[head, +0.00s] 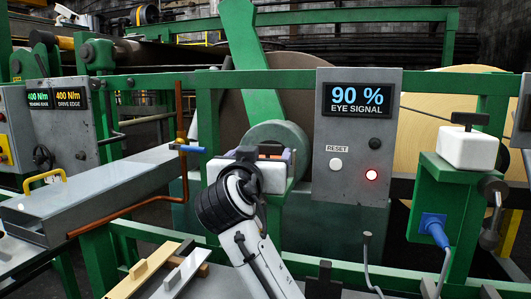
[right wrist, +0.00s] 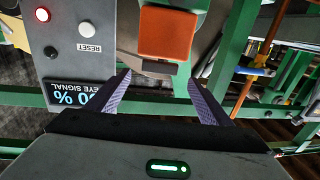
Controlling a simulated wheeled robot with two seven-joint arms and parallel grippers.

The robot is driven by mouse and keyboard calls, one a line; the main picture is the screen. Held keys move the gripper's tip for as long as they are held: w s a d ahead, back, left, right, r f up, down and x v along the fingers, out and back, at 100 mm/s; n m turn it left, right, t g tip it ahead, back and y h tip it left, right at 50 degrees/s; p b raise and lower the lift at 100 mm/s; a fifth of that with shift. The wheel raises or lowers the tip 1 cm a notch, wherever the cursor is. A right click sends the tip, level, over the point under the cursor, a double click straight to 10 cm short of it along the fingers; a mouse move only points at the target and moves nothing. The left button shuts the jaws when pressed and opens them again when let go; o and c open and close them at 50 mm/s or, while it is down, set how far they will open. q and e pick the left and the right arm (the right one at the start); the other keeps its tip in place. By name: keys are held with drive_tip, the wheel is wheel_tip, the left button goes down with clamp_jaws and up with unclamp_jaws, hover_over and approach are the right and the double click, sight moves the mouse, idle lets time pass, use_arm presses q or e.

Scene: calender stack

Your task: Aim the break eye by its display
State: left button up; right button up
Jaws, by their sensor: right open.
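The grey display panel (head: 358,145) reads 90 % EYE SIGNAL, with a white RESET button (head: 336,164) and a lit red lamp (head: 371,174). My right gripper (head: 262,153) is open just left of the panel. In the right wrist view its two purple fingers (right wrist: 158,88) are spread. A dark bar (right wrist: 150,67) beneath an orange block (right wrist: 166,33) lies at the gap between the fingertips; I cannot tell whether they touch it. The block may be part of the break eye; my gripper mostly hides this spot in the head view. My left gripper is not in view.
A white box (head: 467,149) with a black top handle stands on a green bracket at right, with a blue cable plug (head: 434,227). Green rails (head: 430,84) cross the scene. A grey tray (head: 90,192) and copper pipe (head: 125,208) lie at left.

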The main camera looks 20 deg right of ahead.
drive_tip(key=v, duration=0.2)
drive_tip(key=shift+s+a, duration=0.15)
drive_tip(key=shift+s, duration=0.2)
drive_tip(key=shift+r, duration=0.1)
